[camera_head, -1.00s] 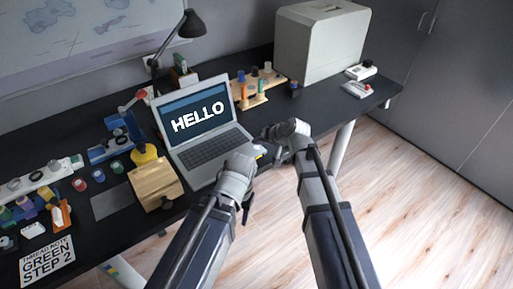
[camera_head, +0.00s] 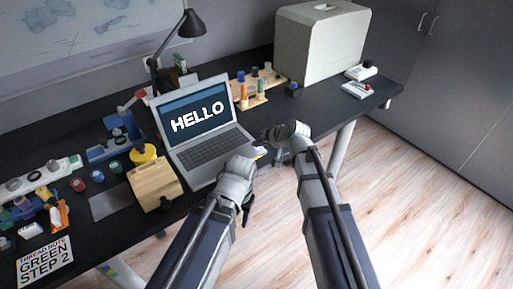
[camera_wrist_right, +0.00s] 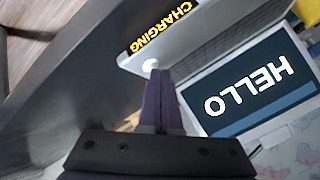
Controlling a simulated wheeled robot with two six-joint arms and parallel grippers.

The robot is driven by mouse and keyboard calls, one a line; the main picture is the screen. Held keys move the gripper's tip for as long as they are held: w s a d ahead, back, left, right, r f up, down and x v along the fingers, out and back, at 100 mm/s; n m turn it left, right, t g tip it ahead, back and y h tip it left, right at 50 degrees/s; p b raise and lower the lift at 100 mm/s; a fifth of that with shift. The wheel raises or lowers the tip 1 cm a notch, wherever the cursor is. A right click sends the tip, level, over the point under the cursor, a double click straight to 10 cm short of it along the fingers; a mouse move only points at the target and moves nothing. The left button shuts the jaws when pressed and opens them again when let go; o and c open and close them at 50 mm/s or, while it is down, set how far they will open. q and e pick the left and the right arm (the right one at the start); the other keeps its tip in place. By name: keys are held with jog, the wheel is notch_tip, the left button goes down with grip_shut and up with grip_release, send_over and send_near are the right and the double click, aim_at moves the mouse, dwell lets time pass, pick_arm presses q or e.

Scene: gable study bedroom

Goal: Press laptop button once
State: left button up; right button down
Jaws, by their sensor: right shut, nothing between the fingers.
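The open grey laptop (camera_head: 210,149) stands on the dark desk, its screen (camera_head: 197,114) reading HELLO. In the right wrist view the laptop (camera_wrist_right: 205,45) has a round white button (camera_wrist_right: 150,65) at its near corner, beside a yellow CHARGING label (camera_wrist_right: 160,27). My right gripper (camera_head: 268,138) is by the laptop's right front corner. In the wrist view its shut, empty fingertips (camera_wrist_right: 156,73) are right at the button and partly cover it; I cannot tell whether they touch. My left gripper (camera_head: 246,208) hangs at the desk's front edge; its fingers are mostly hidden.
A wooden block (camera_head: 155,184) and a yellow-based item (camera_head: 143,154) stand left of the laptop. A black lamp (camera_head: 190,24) and a wooden peg rack (camera_head: 262,86) are behind it. A large pale case (camera_head: 320,45) stands at the back right. The desk between case and laptop is mostly clear.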

jog(key=shift+f, duration=0.15)
dwell(0.4)
jog(key=shift+r+p, duration=0.75)
jog(key=shift+r, duration=0.1)
notch_tip(320, 180, up, 5)
jog(key=p, duration=0.5)
dwell(0.5)
